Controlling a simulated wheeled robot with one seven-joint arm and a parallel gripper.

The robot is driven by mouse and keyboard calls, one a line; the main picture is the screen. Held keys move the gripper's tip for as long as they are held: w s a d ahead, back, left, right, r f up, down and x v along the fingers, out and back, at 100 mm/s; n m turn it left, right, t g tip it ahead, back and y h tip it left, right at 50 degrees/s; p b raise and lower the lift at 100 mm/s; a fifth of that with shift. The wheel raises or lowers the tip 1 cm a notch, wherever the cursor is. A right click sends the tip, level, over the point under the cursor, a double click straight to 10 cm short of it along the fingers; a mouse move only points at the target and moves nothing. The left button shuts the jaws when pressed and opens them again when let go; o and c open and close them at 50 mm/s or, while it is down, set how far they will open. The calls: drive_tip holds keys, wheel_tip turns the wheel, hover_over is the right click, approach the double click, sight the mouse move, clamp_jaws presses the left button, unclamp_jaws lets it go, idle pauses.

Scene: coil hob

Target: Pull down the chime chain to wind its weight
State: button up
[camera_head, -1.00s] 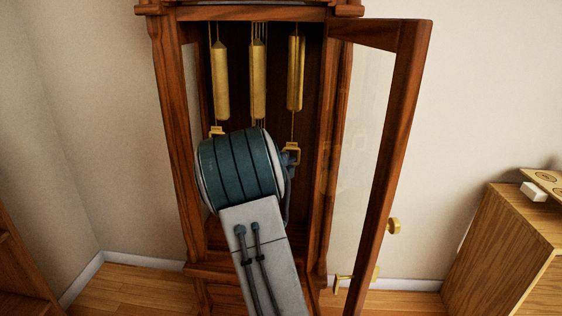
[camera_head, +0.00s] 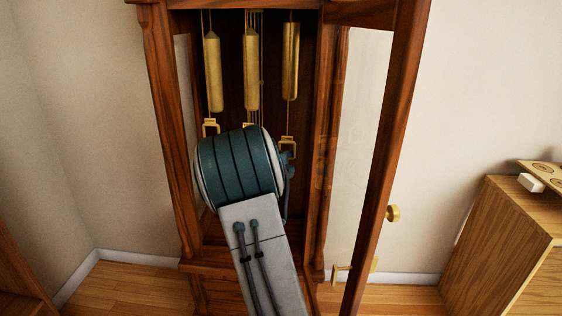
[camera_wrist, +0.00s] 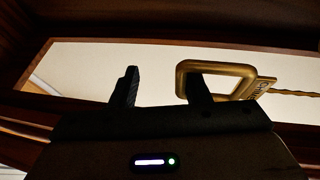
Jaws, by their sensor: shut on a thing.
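The tall wooden clock case (camera_head: 166,120) stands with its glass door open to the right. Inside hang three brass weights, at left (camera_head: 213,72), middle (camera_head: 251,70) and right (camera_head: 290,60). A left brass ring (camera_head: 210,127) and a right brass ring (camera_head: 288,147) hang below; the middle one is mostly hidden.
The open door frame (camera_head: 392,130) stands close to the right of my arm, with a brass knob (camera_head: 393,213). A wooden cabinet (camera_head: 495,245) is at the far right. Walls are behind and left.

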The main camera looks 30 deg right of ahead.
drive_tip(key=p+v, duration=0.2)
drive_tip(key=v, duration=1.1)
drive_tip(key=shift+w+f, duration=0.1)
